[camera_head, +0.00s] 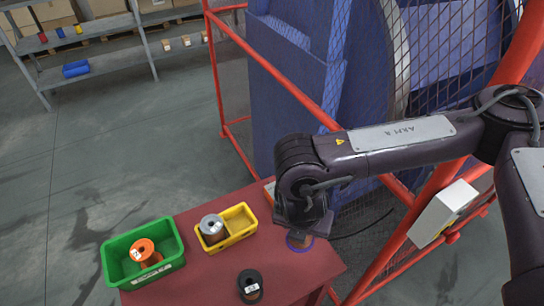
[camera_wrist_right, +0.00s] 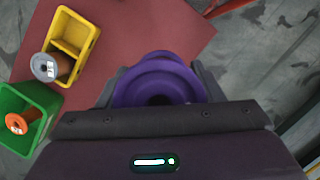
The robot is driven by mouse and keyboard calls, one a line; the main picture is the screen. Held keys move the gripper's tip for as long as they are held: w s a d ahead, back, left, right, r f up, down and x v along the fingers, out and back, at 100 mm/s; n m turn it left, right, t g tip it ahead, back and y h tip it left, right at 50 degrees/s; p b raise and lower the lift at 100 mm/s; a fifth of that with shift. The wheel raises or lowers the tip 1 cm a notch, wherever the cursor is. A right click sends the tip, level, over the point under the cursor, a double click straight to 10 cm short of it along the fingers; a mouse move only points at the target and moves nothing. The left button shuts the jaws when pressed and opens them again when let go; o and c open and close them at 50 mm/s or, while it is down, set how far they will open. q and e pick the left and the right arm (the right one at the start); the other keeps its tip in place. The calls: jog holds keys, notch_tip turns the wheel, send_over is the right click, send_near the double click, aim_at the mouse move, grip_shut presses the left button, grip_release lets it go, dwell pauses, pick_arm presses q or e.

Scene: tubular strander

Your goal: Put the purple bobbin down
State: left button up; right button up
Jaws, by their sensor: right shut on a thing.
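The purple bobbin (camera_wrist_right: 157,82) is between the two fingers of my right gripper (camera_wrist_right: 155,88) in the right wrist view. The gripper is shut on it. In the head view my right arm comes in from the right, and the purple bobbin (camera_head: 299,242) shows partly below the gripper (camera_head: 303,228), over the right part of the red table (camera_head: 205,270). The gripper hides much of the bobbin there. I cannot tell whether the bobbin touches the table. My left gripper is not in view.
A green bin (camera_head: 112,268) holds an orange bobbin (camera_head: 146,252). A yellow divided bin (camera_head: 241,214) holds a grey-topped bobbin (camera_head: 212,228). A black bobbin (camera_head: 250,284) stands near the table's front edge. A red-framed mesh guard (camera_head: 300,95) rises behind the table.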

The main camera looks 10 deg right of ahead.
jog(key=shift+w+d+f+m+b, duration=0.1)
jog(key=shift+d+f+m+b, duration=0.25)
jog(key=shift+m, duration=0.35)
jog(key=d+f+m+g+b, duration=0.1)
jog(key=d+m+g+b, duration=0.1)
jog(key=m, duration=0.7)
jog(key=s+d+f+m+g+y+b, duration=0.1)
jog(key=m+b, duration=0.4)
jog(key=m, duration=0.5)
jog(key=s+d+f+m+g+b, duration=0.1)
jog(key=d+f+m+g+b, duration=0.1)
jog(key=m, duration=0.8)
jog(key=shift+d+g+y+b, duration=0.3)
jog(key=shift+d+g+b, duration=0.4)
jog(key=shift+a, duration=0.1)
